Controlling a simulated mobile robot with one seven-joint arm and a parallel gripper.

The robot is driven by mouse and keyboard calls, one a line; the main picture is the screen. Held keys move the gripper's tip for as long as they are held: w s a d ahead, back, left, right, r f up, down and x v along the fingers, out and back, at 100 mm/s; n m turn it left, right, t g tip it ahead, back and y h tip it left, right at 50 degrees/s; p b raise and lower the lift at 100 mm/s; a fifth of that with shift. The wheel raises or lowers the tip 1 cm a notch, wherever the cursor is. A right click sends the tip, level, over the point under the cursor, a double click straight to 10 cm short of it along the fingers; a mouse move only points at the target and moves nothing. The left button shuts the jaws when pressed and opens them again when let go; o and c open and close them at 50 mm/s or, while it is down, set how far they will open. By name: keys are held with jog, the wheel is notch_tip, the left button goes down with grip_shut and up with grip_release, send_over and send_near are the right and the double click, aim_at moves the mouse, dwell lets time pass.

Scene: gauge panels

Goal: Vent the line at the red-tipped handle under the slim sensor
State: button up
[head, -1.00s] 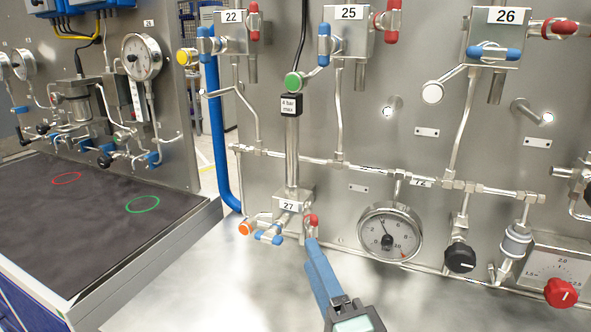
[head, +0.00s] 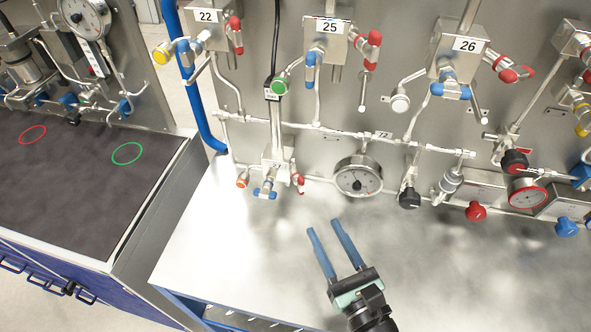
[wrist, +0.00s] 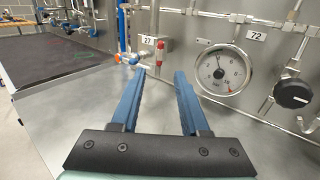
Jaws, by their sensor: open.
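The slim sensor (head: 273,125) is a thin upright cylinder with a black cable, seen foreshortened in the head view. It stands on the valve block labelled 27 (head: 277,160), low on the panel. The red-tipped handle (head: 299,181) is at the block's lower right. In the wrist view the red-tipped handle (wrist: 160,45) shows beyond the gap between my fingers. My gripper (head: 323,226) is open and empty, in front of and below the handle, apart from it. Both blue fingers also show in the wrist view (wrist: 159,73).
A blue-tipped handle (head: 264,193) and an orange cap (head: 242,180) sit beside the red-tipped one. A round gauge (head: 358,176) and black knob (head: 409,198) are to the right. The metal worktop (head: 230,245) is clear. Blocks 22, 25 and 26 have other red-tipped handles.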

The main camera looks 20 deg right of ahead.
aim_at(303, 189)
jog(key=w+p, duration=0.2)
jog(key=w, duration=1)
jog(key=shift+w+a, duration=0.15)
jog(key=shift+w, duration=0.15)
grip_shut()
